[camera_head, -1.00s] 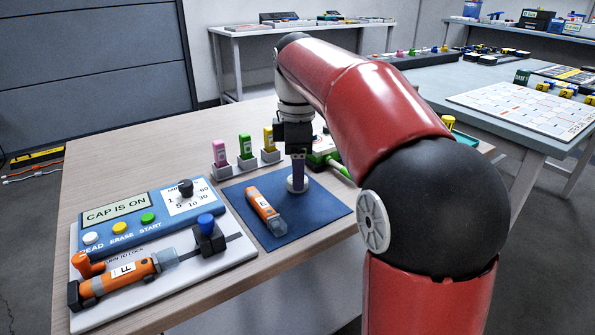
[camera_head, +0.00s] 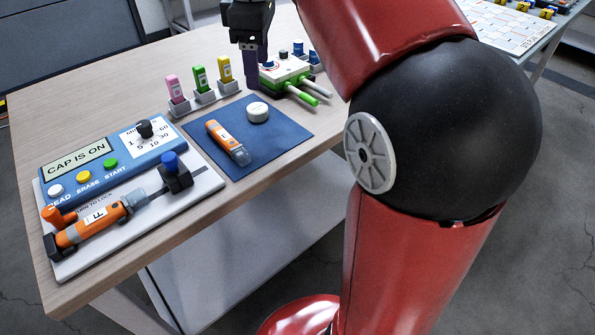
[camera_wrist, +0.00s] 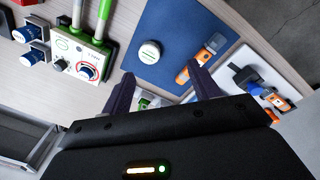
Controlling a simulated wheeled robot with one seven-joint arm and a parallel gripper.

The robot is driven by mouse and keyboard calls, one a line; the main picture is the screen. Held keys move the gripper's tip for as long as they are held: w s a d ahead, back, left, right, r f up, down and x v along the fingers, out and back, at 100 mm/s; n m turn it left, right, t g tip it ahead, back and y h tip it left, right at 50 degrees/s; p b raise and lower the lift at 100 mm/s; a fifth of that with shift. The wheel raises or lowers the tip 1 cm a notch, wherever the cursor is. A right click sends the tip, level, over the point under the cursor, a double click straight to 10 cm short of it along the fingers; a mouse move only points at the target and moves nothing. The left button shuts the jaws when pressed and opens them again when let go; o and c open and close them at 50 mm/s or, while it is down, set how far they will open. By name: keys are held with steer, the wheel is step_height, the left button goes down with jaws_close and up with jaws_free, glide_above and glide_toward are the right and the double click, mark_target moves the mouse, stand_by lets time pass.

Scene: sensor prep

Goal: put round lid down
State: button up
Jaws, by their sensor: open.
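The round lid (camera_head: 257,112) is a small white disc lying flat on the blue mat (camera_head: 284,138), near the mat's back edge. It also shows in the wrist view (camera_wrist: 149,52), on the mat with nothing touching it. My gripper (camera_head: 249,82) is above the table behind the lid, clear of it. In the wrist view its two dark fingers (camera_wrist: 160,85) are spread apart with nothing between them. An orange sensor (camera_head: 227,142) with a clear grey end lies on the mat left of the lid.
Pink, green and yellow pieces stand in grey holders (camera_head: 204,95) behind the mat. A white device with green handles (camera_head: 290,75) is right of my gripper. A blue panel reading "CAP IS ON" (camera_head: 100,165) and a clamped orange sensor (camera_head: 92,222) are at left.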

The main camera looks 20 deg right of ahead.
steer(key=s+f+m, duration=0.2)
steer(key=s, duration=0.1)
steer(key=s+f+m+t, duration=0.1)
steer(key=s+f+m, duration=0.1)
steer(key=s, duration=0.2)
steer(key=s+f+m+t, duration=0.1)
steer(key=s+f+m, duration=0.1)
steer(key=s, duration=0.1)
steer(key=shift+s+f, duration=0.2)
steer(key=shift+f, duration=0.15)
steer(key=s+f+m+t, duration=0.2)
steer(key=s+f+m, duration=0.4)
steer(key=f, duration=0.4)
steer(key=shift+s, duration=0.8)
